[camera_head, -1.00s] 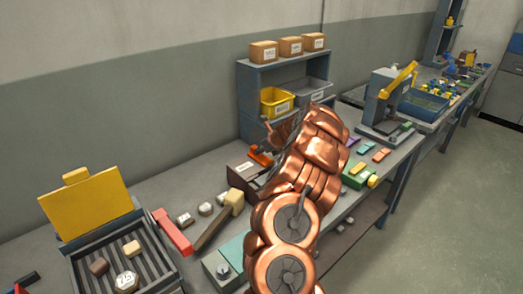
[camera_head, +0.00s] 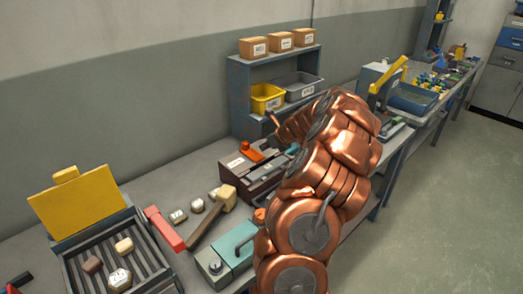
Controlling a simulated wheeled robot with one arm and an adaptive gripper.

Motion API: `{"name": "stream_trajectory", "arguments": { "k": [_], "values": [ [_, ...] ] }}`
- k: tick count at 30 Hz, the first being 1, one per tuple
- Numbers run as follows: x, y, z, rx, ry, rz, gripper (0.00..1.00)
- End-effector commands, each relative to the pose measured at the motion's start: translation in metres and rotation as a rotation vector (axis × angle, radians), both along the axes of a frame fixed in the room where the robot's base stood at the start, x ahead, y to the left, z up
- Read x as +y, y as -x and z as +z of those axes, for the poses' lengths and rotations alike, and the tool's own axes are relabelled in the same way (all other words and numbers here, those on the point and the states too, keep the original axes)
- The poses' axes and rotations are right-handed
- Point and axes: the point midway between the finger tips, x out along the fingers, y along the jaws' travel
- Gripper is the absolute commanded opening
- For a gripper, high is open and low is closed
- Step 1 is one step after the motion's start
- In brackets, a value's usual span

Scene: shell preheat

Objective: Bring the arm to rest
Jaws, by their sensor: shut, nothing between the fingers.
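My copper arm (camera_head: 322,165) rises from the bottom middle and bends over the workbench, its far end turned toward the small shelf at the back. My gripper (camera_head: 275,121) shows only as a slim dark tip at that far end, in front of the shelf's lower part. It is shut with nothing in it. Most of it is hidden behind the copper links.
Close to the arm are a dark red box (camera_head: 262,186), a teal-lidded case (camera_head: 234,242) and a hammer (camera_head: 212,217). A grey shelf (camera_head: 238,98) stands behind. A yellow-lidded grill tray (camera_head: 75,262) is at the left. The floor at right is clear.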

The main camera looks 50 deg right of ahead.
Motion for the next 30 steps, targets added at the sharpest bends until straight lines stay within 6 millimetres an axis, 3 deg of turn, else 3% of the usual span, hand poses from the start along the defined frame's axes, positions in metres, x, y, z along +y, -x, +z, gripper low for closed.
{"name": "stream_trajectory", "arguments": {
  "k": [9,23,26,30],
  "values": [
    [0.000,0.026,0.025,-0.002,0.004,-0.005,0.00],
    [0.004,0.030,0.032,0.001,0.007,0.008,0.00],
    [0.024,0.021,0.038,0.009,0.033,0.078,0.00],
    [0.089,0.002,0.052,0.033,0.117,0.303,0.00]
  ]
}}
